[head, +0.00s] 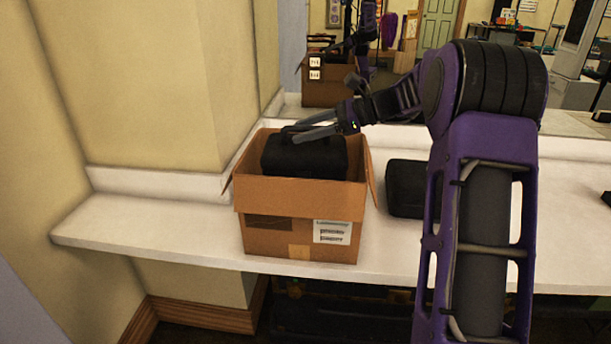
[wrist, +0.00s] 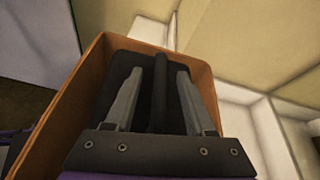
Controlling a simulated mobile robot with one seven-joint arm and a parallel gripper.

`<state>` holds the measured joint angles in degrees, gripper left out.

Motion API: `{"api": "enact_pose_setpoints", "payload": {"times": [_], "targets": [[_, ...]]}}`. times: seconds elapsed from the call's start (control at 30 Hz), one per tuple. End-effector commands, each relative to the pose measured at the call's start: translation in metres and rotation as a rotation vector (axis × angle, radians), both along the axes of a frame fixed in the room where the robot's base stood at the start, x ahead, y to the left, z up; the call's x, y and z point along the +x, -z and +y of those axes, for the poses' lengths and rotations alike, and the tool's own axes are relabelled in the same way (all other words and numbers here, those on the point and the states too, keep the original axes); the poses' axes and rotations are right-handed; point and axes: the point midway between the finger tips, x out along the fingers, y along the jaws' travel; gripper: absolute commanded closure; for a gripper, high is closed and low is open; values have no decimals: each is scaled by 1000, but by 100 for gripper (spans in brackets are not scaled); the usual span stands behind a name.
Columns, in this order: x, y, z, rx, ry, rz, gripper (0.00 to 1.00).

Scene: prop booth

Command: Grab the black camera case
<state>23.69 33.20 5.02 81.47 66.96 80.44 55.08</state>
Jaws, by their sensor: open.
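A black camera case (head: 312,160) sits in an open cardboard box (head: 300,205), its top showing near the rim. In the wrist view the case (wrist: 118,66) lies inside the box walls (wrist: 80,95), with a dark handle-like bar (wrist: 160,95) along its top. My gripper (head: 290,135) is over the case, reaching in from the right. In the wrist view my gripper (wrist: 160,74) is open, one finger on each side of the bar. I cannot tell whether the fingers touch the case. The case's lower part is hidden by the box.
The box stands on a white counter (head: 185,222) against a beige wall (head: 140,90). A second black case (head: 405,190) lies on the counter right of the box, partly behind my arm. A mirror behind reflects the box and arm. Counter left of the box is clear.

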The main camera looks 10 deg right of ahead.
Motion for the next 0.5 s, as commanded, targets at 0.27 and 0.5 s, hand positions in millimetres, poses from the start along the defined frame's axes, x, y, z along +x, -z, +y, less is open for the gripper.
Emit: {"api": "enact_pose_setpoints", "payload": {"times": [0.27, 0.5], "targets": [[0, 0, 0, 0, 0, 0, 92], [0, 0, 0, 0, 0, 0, 100]]}}
